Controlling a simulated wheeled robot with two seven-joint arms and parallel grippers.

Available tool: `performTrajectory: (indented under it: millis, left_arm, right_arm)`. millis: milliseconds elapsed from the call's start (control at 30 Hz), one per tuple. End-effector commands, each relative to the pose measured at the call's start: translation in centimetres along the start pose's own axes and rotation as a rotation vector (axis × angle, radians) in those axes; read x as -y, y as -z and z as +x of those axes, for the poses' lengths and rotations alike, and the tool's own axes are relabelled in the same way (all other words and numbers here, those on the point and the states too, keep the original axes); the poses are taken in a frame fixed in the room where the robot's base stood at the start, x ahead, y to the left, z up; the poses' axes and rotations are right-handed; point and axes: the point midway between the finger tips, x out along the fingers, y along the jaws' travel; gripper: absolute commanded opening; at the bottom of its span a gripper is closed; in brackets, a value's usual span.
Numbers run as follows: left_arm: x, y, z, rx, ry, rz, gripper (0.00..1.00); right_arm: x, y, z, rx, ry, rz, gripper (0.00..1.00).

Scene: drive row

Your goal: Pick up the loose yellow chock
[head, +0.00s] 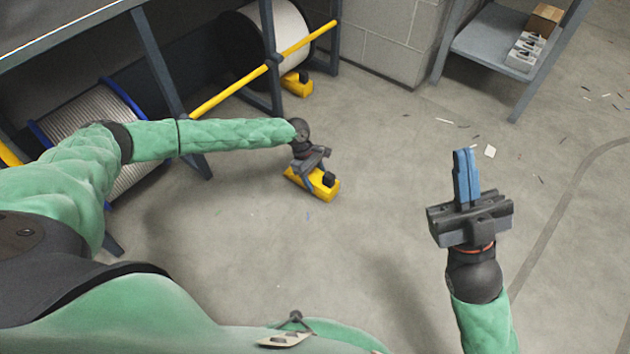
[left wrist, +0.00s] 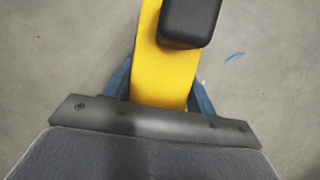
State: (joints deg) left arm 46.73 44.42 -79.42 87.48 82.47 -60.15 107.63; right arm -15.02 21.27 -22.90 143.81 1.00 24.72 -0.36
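The loose yellow chock (head: 327,191), with a black block on top, appears to rest on the floor in front of the rack. My left gripper (head: 308,175) is over its left part. In the left wrist view the yellow chock (left wrist: 163,80) runs between the blue fingers of my left gripper (left wrist: 161,90). One finger is against each side with no floor showing between, so it looks shut on the chock. The fingertips are hidden. My right gripper (head: 466,178) is held off to the right, its blue fingers together and empty.
A rack with cable drums stands at left, with a yellow bar (head: 235,85) along it. Another yellow chock (head: 298,84) sits beside the far drum (head: 265,40). A grey shelf (head: 490,45) stands at the back right. The middle floor is open, with small scraps at right.

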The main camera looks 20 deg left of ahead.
Motion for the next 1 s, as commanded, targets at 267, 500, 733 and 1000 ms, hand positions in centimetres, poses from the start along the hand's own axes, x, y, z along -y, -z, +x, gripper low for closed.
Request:
performTrajectory:
  millis: [267,500,733,1000]
  left_arm:
    - [0.0,0.0,-0.1,0.0,-0.001,0.0,0.21]
    - [0.0,-0.3,-0.7,0.001,-0.001,0.0,0.21]
    - [0.0,-1.3,-3.1,0.0,-0.001,0.0,0.21]
    - [-0.7,-3.9,-4.4,0.001,0.001,0.001,0.21]
  right_arm:
    - [0.0,0.0,-0.1,0.001,0.0,0.001,0.0]
    - [0.0,0.7,0.5,-0.016,0.001,-0.005,0.0]
    - [1.2,3.5,0.5,-0.082,-0.083,0.014,0.0]
    - [2.5,6.8,0.6,-0.162,-0.158,0.011,0.0]
